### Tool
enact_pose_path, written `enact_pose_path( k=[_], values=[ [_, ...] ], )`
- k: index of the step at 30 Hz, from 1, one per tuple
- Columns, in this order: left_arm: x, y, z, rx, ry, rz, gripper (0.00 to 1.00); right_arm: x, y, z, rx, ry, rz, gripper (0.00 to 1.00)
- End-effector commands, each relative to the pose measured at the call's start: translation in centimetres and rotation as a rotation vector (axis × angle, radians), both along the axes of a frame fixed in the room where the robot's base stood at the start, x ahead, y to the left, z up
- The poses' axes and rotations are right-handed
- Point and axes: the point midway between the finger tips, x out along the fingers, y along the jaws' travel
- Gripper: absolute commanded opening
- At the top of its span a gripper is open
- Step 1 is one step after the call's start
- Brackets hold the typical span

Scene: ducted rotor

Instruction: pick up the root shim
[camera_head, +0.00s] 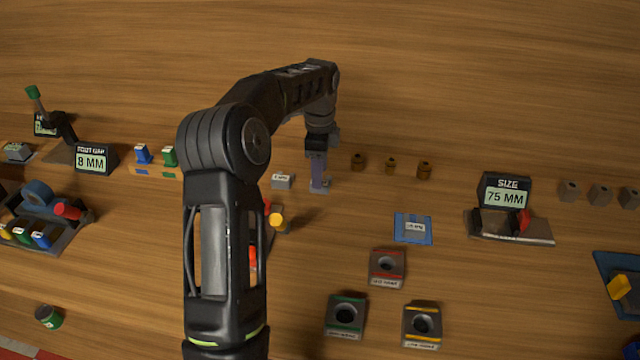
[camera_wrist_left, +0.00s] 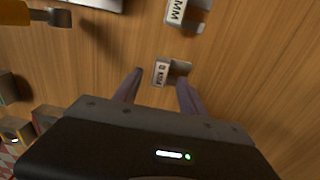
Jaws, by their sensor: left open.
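Small grey shims with white labels stand on the wooden table. One shim (camera_head: 326,186) is at the tip of my left gripper (camera_head: 319,182) in the head view, partly hidden by it. In the left wrist view that shim (camera_wrist_left: 162,73) shows between the two open fingertips of my left gripper (camera_wrist_left: 158,77), with no clear grip on it; its label is too small to read surely. A second labelled grey shim (camera_head: 282,181) stands just left of the gripper; a block marked MM (camera_wrist_left: 180,12) shows at the top of the wrist view. My right gripper is not in view.
A sign reading 8 MM (camera_head: 92,159) stands at the left, and a 75 MM sign (camera_head: 505,190) at the right. A blue mat (camera_head: 398,239) and dark blocks (camera_head: 387,268) lie nearer. The far table is clear.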

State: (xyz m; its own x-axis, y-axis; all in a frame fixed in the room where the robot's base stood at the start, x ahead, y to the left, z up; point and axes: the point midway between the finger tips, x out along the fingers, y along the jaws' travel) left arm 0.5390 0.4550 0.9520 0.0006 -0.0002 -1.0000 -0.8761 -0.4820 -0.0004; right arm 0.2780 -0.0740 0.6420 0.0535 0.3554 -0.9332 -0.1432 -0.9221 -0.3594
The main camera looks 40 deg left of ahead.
Motion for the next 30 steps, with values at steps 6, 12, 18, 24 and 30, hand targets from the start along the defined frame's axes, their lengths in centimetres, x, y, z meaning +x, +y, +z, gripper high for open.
enact_pose_path(
  k=[6, 12, 18, 24, 30],
  values=[
    [0.0, 0.0, -2.7, -0.001, 0.002, 0.001, 0.49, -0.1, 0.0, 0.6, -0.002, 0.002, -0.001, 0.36],
    [0.0, 0.0, -3.0, 0.0, 0.0, 0.001, 0.49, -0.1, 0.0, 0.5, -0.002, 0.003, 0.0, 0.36],
    [0.0, 0.0, -2.9, 0.0, 0.0, 0.001, 0.49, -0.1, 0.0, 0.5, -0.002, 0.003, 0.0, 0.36],
    [0.0, 0.0, -2.9, 0.0, 0.0, 0.001, 0.49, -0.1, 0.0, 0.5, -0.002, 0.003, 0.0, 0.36],
    [0.0, 0.0, -2.9, 0.0, 0.0, 0.001, 0.35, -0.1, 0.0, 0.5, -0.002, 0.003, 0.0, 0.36]
  ],
)
